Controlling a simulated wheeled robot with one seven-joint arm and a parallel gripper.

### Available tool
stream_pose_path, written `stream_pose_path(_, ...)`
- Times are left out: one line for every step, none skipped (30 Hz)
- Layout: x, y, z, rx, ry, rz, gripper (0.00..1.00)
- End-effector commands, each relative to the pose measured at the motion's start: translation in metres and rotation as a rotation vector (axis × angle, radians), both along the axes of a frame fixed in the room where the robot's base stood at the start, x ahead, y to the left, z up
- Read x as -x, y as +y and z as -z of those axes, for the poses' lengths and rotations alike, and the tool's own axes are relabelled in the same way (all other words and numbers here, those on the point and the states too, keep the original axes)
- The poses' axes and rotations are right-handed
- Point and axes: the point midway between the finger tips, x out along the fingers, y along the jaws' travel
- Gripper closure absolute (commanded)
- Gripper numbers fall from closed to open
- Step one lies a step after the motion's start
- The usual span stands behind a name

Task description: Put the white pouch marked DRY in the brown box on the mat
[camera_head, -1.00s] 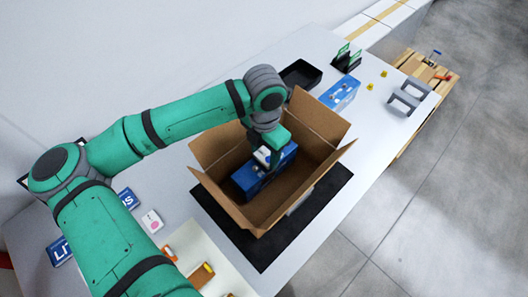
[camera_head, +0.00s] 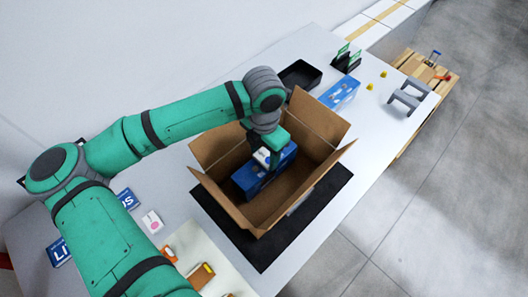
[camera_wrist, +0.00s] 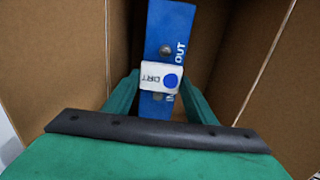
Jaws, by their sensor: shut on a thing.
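The white pouch (camera_wrist: 160,77), with a blue dot and small dark lettering, is between the fingers of my gripper (camera_wrist: 160,92) in the wrist view. My gripper is shut on it. It also shows as a small white patch in the head view (camera_head: 263,157). The brown box (camera_head: 248,217) stands with its flaps open on the black mat (camera_head: 272,252). My gripper (camera_head: 270,160) reaches down into the box. A blue unit (camera_head: 245,180) marked IN and OUT stands inside, right below the pouch. I cannot tell whether the pouch touches it.
A black tray (camera_head: 300,75), a blue-and-white box (camera_head: 340,92) and grey holders (camera_head: 407,98) stand beyond the box. A white pouch with a pink mark (camera_head: 152,221) and blue packages (camera_head: 60,252) lie at left. Inside the box, room shows right of the blue unit.

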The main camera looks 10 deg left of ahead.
Motion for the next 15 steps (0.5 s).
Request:
stream_pose_path(-0.0001,-0.0004,0.0005,-0.001,0.001,0.001,0.70)
stream_pose_path(-0.0001,-0.0007,0.0009,-0.001,0.001,0.002,0.70)
stream_pose_path(-0.0001,-0.0008,0.0013,-0.001,0.000,0.002,0.70)
stream_pose_path(-0.0001,-0.0009,0.0016,-0.001,0.000,0.002,0.70)
stream_pose_path(-0.0001,-0.0011,0.0018,-0.001,0.001,0.003,0.70)
stream_pose_path(-0.0001,-0.0012,0.0018,-0.001,0.001,0.003,0.70)
stream_pose_path(-0.0001,-0.0012,0.0018,-0.001,0.001,0.003,0.70)
stream_pose_path(-0.0001,-0.0012,0.0017,-0.001,0.001,0.003,0.70)
stream_pose_path(-0.0001,-0.0012,0.0017,-0.001,0.001,0.003,0.70)
stream_pose_path(-0.0001,-0.0012,0.0017,-0.001,0.001,0.003,0.70)
stream_pose_path(-0.0001,-0.0013,0.0017,-0.001,0.001,0.003,0.70)
stream_pose_path(-0.0002,-0.0015,0.0017,-0.001,0.001,0.003,0.70)
stream_pose_path(-0.0002,-0.0016,0.0017,-0.001,0.001,0.003,0.42)
stream_pose_path(-0.0002,-0.0016,0.0017,-0.001,0.001,0.003,0.35)
stream_pose_path(-0.0002,-0.0015,0.0017,-0.001,0.001,0.003,0.28)
